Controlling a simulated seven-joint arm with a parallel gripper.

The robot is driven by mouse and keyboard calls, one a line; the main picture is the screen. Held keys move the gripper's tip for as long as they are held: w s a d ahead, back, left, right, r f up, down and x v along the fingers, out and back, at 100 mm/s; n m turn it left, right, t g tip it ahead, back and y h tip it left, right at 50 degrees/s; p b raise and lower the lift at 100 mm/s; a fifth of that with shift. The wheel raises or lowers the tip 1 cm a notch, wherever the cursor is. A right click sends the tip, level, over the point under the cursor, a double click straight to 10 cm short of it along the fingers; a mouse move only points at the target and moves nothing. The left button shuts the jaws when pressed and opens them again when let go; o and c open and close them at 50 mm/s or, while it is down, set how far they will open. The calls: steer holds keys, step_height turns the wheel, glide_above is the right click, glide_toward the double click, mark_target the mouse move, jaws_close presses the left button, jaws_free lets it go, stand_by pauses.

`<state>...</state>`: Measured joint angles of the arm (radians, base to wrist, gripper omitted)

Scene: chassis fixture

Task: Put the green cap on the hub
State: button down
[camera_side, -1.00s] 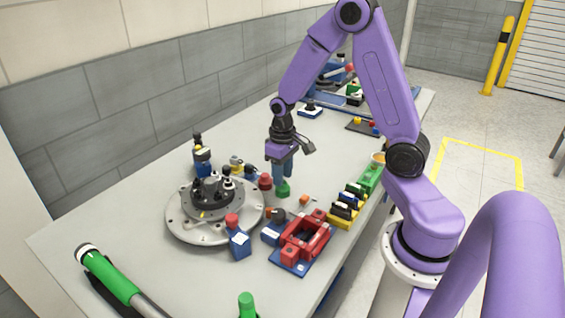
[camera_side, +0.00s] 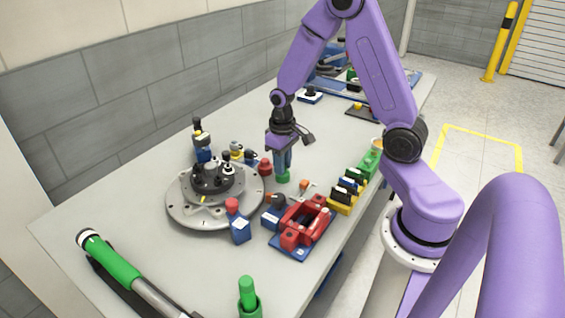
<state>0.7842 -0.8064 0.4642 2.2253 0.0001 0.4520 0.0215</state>
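The green cap (camera_side: 283,177) is small and round and sits at the table's middle, right of the round grey plate. My gripper (camera_side: 283,170) points straight down at it, its blue-grey fingertips at the cap's top. At this size I cannot tell whether the fingers are shut on it or only around it. The hub (camera_side: 212,178) appears to be the dark raised centre of the round grey plate (camera_side: 182,212), left of my gripper, with several dark studs on it.
A red clamp (camera_side: 303,222) on a blue base and a blue bottle with a red top (camera_side: 237,222) stand in front. A red knob-like part (camera_side: 265,166) is close left of the cap. A row of coloured blocks (camera_side: 352,185) lines the right edge. A green-handled tool (camera_side: 112,262) lies front left.

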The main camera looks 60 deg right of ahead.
steer(key=shift+r, duration=0.2)
steer(key=shift+r, duration=2.35)
steer(key=w+a+r, duration=0.5)
steer(key=a+r, duration=0.1)
steer(key=a, duration=0.2)
steer(key=w+a+r, duration=0.5)
steer(key=a+r, duration=0.2)
steer(key=a, duration=0.2)
steer(key=shift+d+f, duration=0.1)
steer(key=shift+f, duration=2.3)
steer(key=shift+f, duration=0.15)
steer(key=shift+f, duration=0.6)
steer(key=shift+f, duration=0.8)
